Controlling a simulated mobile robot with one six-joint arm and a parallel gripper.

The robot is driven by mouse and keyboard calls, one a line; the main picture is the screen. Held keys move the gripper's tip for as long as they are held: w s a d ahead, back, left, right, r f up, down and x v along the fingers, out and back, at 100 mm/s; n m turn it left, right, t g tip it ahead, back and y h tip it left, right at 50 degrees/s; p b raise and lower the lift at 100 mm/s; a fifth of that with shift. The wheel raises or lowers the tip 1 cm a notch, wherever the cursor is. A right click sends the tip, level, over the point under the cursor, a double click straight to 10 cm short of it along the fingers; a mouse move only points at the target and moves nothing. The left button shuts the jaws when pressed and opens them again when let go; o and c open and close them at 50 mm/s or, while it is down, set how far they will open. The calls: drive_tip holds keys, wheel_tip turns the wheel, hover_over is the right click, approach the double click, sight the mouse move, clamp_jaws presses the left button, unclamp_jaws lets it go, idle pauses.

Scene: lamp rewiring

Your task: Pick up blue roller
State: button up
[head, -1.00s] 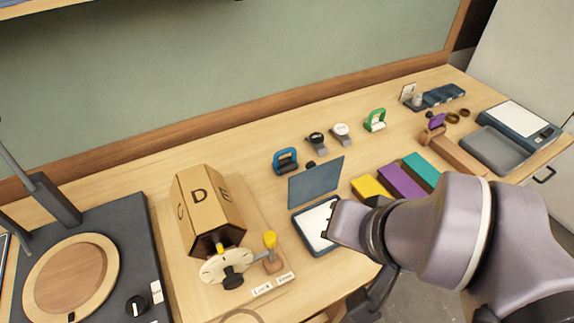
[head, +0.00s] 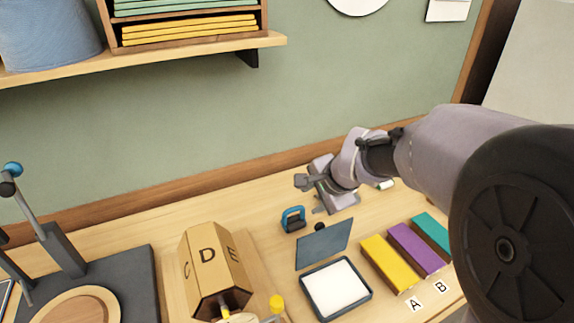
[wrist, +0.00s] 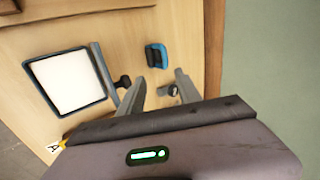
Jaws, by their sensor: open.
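The blue roller (head: 293,219), with a blue arched handle and dark lower part, stands on the bench near the back wall, behind the dark upright panel. It also shows in the wrist view (wrist: 156,56), beyond my fingertips and roughly between their lines. My gripper (head: 309,196) is open and empty, above the bench just to the right of the roller and apart from it. Its two fingers also show in the wrist view (wrist: 159,83).
A dark panel (head: 324,244) stands behind a white-topped tray (head: 337,289), in front of the roller. A lettered wooden drum (head: 212,262) is to the left. Yellow (head: 390,263), purple (head: 414,249) and teal (head: 431,235) blocks lie to the right. A shelf (head: 150,61) hangs above left.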

drive_tip(key=b, duration=0.4)
approach(294, 209)
drive_tip(key=s+x, duration=0.1)
drive_tip(key=x, duration=0.4)
drive_tip(key=shift+m, duration=0.3)
drive_tip(key=b+x, duration=0.1)
drive_tip(key=x, duration=0.2)
drive_tip(key=b+x, duration=0.1)
drive_tip(key=x, duration=0.2)
drive_tip(key=shift+w, duration=0.55)
drive_tip(key=shift+r, duration=0.1)
drive_tip(key=shift+c, duration=0.4)
clamp_jaws()
